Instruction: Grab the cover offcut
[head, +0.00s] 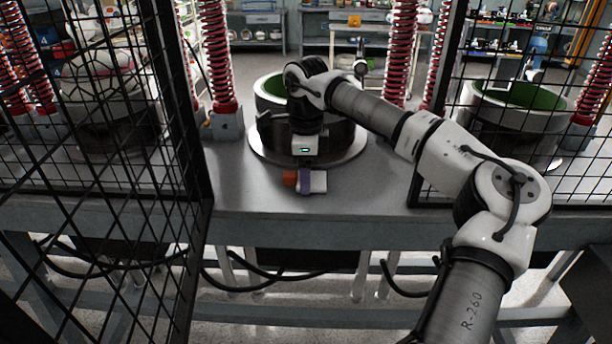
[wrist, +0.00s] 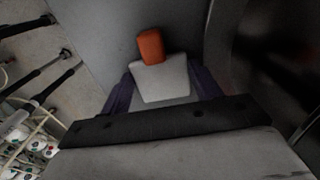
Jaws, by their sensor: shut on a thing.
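The cover offcut appears as a small piece with an orange end (head: 289,178) and a white end (head: 319,182) at the table's front edge. The purple finger of my gripper (head: 304,181) crosses its middle in the head view. In the wrist view the pale part (wrist: 160,78) lies between the two purple fingers, and the orange part (wrist: 151,46) sticks out beyond it. I cannot tell whether the two colours are one piece. My gripper is shut on it. The far finger is hidden in the head view.
A round press mould (head: 270,95) with green lining stands on a round base (head: 345,158) just behind my gripper. Black mesh guards (head: 195,200) flank the opening. Red springs (head: 215,60) rise behind. The grey table's front strip (head: 240,195) is clear.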

